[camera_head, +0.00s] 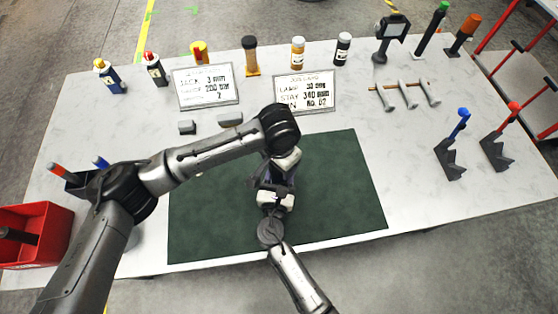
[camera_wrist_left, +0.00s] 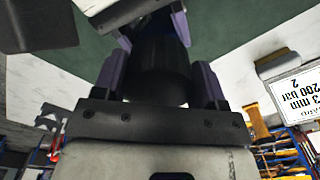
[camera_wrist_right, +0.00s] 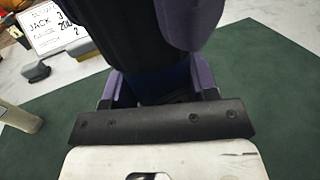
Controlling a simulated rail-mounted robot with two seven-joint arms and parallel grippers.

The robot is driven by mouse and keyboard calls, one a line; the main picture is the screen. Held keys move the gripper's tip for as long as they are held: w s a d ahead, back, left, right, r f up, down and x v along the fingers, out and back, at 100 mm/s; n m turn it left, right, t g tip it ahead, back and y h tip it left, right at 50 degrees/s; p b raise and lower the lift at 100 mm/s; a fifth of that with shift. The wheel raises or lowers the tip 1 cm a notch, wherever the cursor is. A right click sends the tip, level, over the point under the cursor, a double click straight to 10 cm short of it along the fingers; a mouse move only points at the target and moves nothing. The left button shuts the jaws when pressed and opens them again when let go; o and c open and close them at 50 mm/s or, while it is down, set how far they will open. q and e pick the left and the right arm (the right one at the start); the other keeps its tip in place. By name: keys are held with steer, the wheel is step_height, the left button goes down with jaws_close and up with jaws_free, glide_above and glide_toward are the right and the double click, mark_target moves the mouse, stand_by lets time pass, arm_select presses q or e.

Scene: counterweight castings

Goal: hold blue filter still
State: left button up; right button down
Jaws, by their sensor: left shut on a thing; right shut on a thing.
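Both my grippers meet over the green mat (camera_head: 330,200). My left gripper (camera_wrist_left: 157,88) is shut on a dark cylinder (camera_wrist_left: 155,68), with a purple finger on each side. My right gripper (camera_wrist_right: 157,82) is shut on the same cylinder, which looks dark blue low between its fingers (camera_wrist_right: 165,78). I take this to be the blue filter. Purple fingertips of the opposite gripper show near the top of each wrist view. In the head view the grippers hide nearly all of the filter. I cannot tell whether it touches the mat.
Two lettered signs (camera_head: 205,87) (camera_head: 305,92) and several bottles stand along the back. Two grey blocks (camera_head: 187,127) (camera_head: 230,119) lie behind the mat. Dark stands with blue and red tops (camera_head: 450,155) (camera_head: 495,150) are at right. A red bin (camera_head: 52,222) is at left. The mat's right part is clear.

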arm_select(q)
steer(key=m, duration=0.4)
steer(key=shift+w, duration=0.1)
steer(key=m, duration=0.6)
steer(key=shift+w+a, duration=0.1)
steer(key=shift+w, duration=0.05)
steer(key=m, duration=0.6)
steer(key=shift+w, duration=0.1)
steer(key=m, duration=0.5)
steer(key=shift+w+m, duration=0.1)
steer(key=shift+m, duration=0.3)
steer(key=m, duration=0.3)
steer(key=shift+d+m, duration=0.25)
steer(key=shift+m, duration=0.15)
steer(key=m, duration=0.4)
steer(key=shift+d, duration=0.1)
steer(key=m, duration=0.4)
steer(key=shift+d, duration=0.1)
steer(key=m, duration=0.5)
steer(key=shift+d, duration=0.1)
